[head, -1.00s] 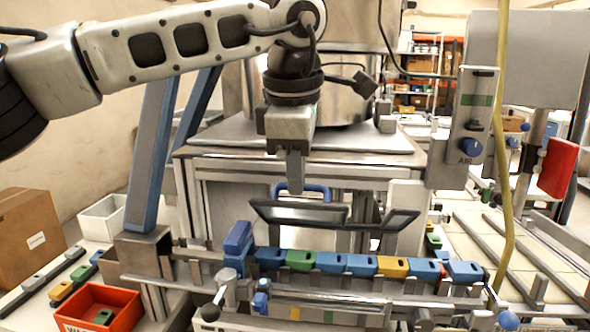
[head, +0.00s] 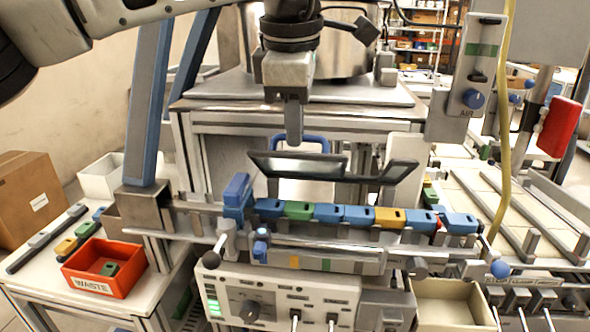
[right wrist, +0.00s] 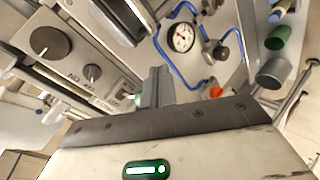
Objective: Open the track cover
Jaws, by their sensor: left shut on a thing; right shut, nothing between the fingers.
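The track cover (head: 298,165) is a dark-edged, tilted panel with a blue handle (head: 302,138), in the middle of the head view. It stands raised above and behind the row of blocks, which is uncovered. My left gripper (head: 293,140) points down and is shut at the blue handle; its fingers hide part of the grip. The track (head: 330,241) holds several blue, green and yellow blocks (head: 345,213). My right gripper (right wrist: 157,84) shows in the right wrist view, shut and empty; it is out of the head view.
A control box (head: 270,303) with knobs sits below the track. A red waste bin (head: 90,268) stands at left, an open beige bin (head: 450,308) at lower right. A yellow hose (head: 503,130) hangs at right. The right wrist view shows a gauge (right wrist: 182,37) and blue tubing.

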